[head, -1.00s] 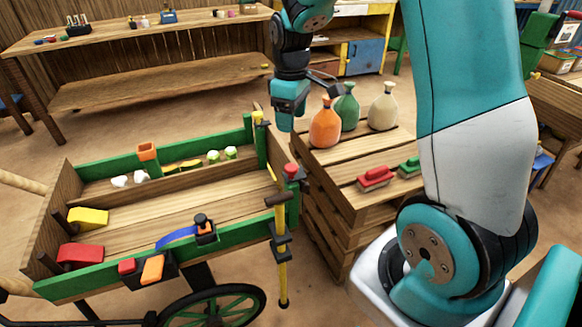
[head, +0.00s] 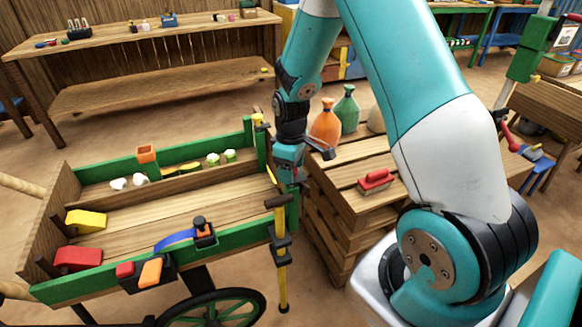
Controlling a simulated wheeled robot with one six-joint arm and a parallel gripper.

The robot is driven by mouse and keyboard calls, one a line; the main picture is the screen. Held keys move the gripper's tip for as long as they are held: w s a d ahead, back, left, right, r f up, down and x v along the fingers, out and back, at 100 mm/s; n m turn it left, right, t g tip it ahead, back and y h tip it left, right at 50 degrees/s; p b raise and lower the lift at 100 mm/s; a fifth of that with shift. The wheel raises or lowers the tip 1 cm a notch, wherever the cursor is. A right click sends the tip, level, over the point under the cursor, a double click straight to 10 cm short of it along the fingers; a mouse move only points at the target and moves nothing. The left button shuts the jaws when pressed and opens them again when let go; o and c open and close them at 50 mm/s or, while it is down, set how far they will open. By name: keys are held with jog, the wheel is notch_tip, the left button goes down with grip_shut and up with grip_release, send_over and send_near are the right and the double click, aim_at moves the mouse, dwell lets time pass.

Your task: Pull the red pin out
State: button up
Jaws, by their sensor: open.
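The red pin is not visible now. In the earlier head view its red top stands at the right end of the green cart, and my gripper covers that spot now. My gripper (head: 290,178) is open and points down over the cart's right corner post. I cannot tell whether the pin is between the fingers or touching them. The cart (head: 120,216) has green side boards and a wooden bed.
A wooden crate stand (head: 345,205) is close to the right of my gripper. It carries an orange bottle (head: 326,124), a green bottle (head: 347,108) and a red brush (head: 375,180). The cart bed holds yellow (head: 88,218) and red (head: 80,257) blocks. Open floor lies behind the cart.

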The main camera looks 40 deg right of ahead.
grip_shut()
notch_tip(320, 180, up, 5)
jog(key=p, duration=0.3)
jog(key=shift+f+p, duration=0.15)
jog(key=shift+p, duration=0.15)
jog(key=shift+w, duration=0.1)
grip_release()
notch_tip(320, 180, up, 17)
dwell(0.6)
